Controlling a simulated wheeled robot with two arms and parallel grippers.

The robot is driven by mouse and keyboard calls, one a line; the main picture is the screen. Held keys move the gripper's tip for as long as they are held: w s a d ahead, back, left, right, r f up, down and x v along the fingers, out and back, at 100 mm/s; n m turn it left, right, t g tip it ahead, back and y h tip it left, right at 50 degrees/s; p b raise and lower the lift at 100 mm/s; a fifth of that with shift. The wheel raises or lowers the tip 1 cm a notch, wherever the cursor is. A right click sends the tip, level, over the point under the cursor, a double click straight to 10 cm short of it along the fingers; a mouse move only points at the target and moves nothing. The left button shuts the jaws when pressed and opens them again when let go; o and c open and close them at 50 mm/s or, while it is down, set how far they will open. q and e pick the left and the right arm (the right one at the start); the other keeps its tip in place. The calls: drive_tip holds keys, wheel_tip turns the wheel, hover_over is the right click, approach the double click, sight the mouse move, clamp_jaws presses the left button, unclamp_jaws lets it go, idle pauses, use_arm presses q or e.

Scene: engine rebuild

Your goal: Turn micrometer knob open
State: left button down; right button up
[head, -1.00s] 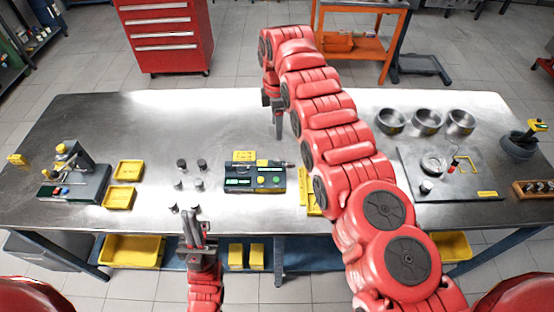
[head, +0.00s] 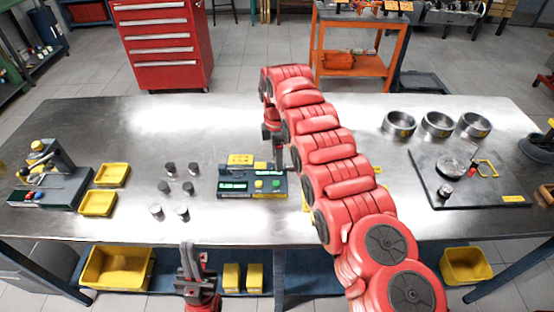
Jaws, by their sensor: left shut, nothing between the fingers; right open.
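A dark gauge station (head: 238,187) with green displays and green and yellow buttons stands at the middle of the workbench. A yellow label plate (head: 240,160) is at its back edge. My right gripper (head: 278,165) points down at the station's back right corner, where the micrometer's thin rod showed earlier. It hides most of that spot, so the knob and any contact cannot be made out. The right gripper is open. My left gripper (head: 188,255) is shut and empty, at the front edge of the bench.
Several small cylinders (head: 164,187) stand left of the station. Yellow trays (head: 112,175) and a bench fixture (head: 50,185) are further left. Metal rings (head: 399,123) and a dark plate (head: 480,196) are at the right. My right arm crosses the bench.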

drive_tip(key=shift+r, duration=0.1)
clamp_jaws()
